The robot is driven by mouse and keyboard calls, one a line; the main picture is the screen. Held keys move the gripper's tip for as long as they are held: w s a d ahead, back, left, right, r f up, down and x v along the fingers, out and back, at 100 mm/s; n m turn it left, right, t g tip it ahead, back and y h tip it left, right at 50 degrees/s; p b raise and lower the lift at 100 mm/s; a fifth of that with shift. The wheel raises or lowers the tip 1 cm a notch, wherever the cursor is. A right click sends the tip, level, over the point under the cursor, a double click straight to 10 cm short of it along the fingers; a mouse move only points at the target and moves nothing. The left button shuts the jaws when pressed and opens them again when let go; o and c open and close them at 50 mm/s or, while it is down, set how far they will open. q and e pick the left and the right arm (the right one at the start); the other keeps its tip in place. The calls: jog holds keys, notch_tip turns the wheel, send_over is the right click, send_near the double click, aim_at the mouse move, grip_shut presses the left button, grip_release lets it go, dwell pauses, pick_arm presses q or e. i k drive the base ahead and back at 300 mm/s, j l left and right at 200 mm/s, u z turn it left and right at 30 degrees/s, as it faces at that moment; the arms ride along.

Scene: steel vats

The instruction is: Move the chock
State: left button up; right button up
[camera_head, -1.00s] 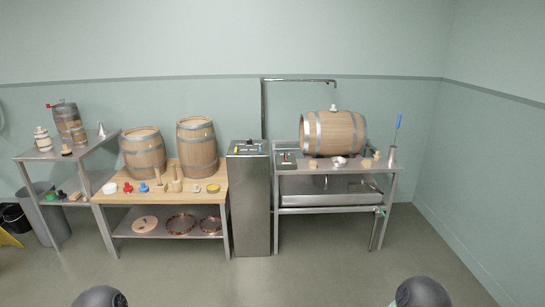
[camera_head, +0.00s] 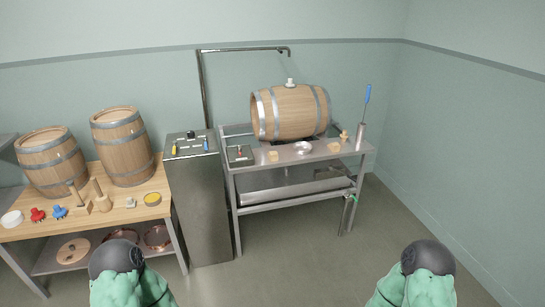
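Two small tan wooden blocks that look like chocks lie on the front of the steel stand (camera_head: 310,157), below the lying barrel (camera_head: 290,112). The left chock (camera_head: 273,156) is near the barrel's left end, and the right chock (camera_head: 333,146) is near its right end. I cannot tell whether either touches the barrel. Parts of my two arms show at the bottom edge, but neither gripper is in view.
A shallow white dish (camera_head: 303,148) lies between the chocks. A wooden bung-like piece (camera_head: 344,135) and a steel holder with a blue-handled tool (camera_head: 366,95) stand at right. A steel cabinet (camera_head: 200,210) and wooden workbench (camera_head: 135,211) are left. Floor in front is clear.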

aim_at(272, 155)
jog(key=u, duration=0.35)
jog(key=i+l+u, duration=0.25)
jog(key=u, duration=0.15)
jog(key=i+l+u, duration=0.2)
jog(key=u, duration=0.2)
jog(key=i+l+u, duration=0.15)
jog(key=l+u, duration=0.25)
jog(key=i+l+u, duration=0.1)
jog(key=l+u, duration=0.25)
jog(key=l, duration=0.05)
